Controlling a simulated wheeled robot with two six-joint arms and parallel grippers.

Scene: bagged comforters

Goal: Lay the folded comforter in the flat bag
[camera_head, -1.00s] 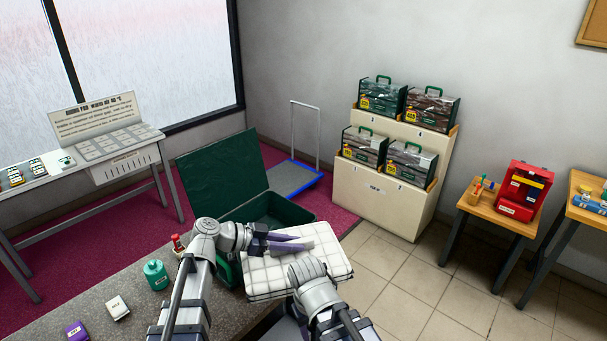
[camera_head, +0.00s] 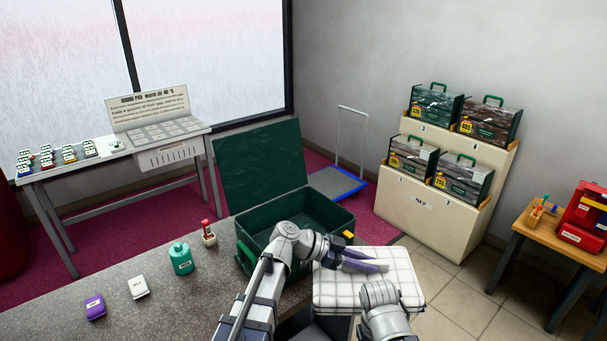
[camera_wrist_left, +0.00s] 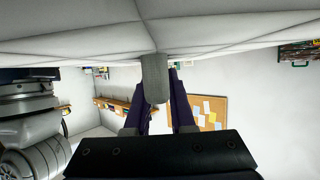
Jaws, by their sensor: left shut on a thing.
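The folded comforter (camera_head: 395,265) is a white, checked, flat bundle held level at the right of the counter's front, in the head view. My left gripper (camera_head: 365,261), with purple fingers, is shut on it at a grey grip piece. In the left wrist view the comforter (camera_wrist_left: 215,25) fills the top, with the grey piece (camera_wrist_left: 154,80) between the fingers. The flat bag (camera_head: 262,232) is dark green and box-like, its lid standing open, its inside visible and empty. The comforter is beside its near right corner. My right gripper (camera_head: 383,308) is at the comforter's near edge; its fingers are hidden.
On the grey counter (camera_head: 150,310) stand a teal jar (camera_head: 181,258), a small red-topped holder (camera_head: 208,233), a white packet (camera_head: 138,288) and a purple packet (camera_head: 95,307). A blue trolley (camera_head: 335,182) and a shelf of bagged comforters (camera_head: 435,215) stand behind.

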